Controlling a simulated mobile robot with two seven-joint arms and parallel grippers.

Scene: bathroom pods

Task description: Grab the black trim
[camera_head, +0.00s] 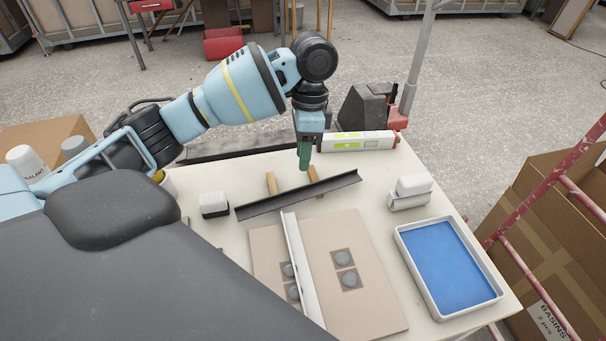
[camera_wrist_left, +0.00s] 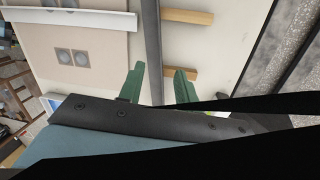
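The black trim (camera_head: 298,195) is a long dark angled strip. It lies slantwise across two wooden blocks on the cream table. My left gripper (camera_head: 304,160) points down just behind the middle of the trim in the head view, with its green fingers apart from it. In the left wrist view the green fingers of my left gripper (camera_wrist_left: 158,86) are spread apart. The black trim (camera_wrist_left: 152,45) runs through the gap between them in that view, and its near part is hidden by the gripper body. Nothing is held. My right gripper is not in view.
Wooden blocks (camera_head: 271,183) support the trim. In front lies a beige panel (camera_head: 370,285) with a white strip (camera_head: 301,268). A blue-filled tray (camera_head: 449,263) and a white block (camera_head: 411,190) stand right, a black-and-white brush (camera_head: 213,205) left, a white level-like bar (camera_head: 357,141) behind.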

